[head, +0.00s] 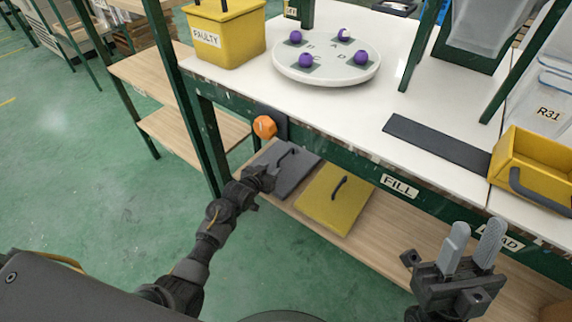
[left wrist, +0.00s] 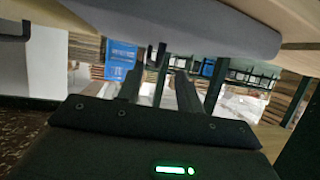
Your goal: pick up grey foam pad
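The grey foam pad (head: 296,172) lies on the lower wooden shelf, left of the yellow pad, with a dark handle on its top. My left gripper (head: 265,176) is at its near left edge; contact is unclear in the head view. In the left wrist view, a grey slab that looks like the pad (left wrist: 225,32) spans the top, beyond the fingertips. The left fingers (left wrist: 160,78) stand apart with nothing visible between them. My right gripper (head: 474,240) has its light grey fingers apart and is empty, off to the right in front of the shelf.
The yellow pad (head: 333,205) with a dark handle lies close beside the grey one. The bench's green front beam (head: 340,160) and an orange knob (head: 265,127) are above the shelf. A green post (head: 208,150) stands left. A round white tray (head: 327,72) stands on the bench.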

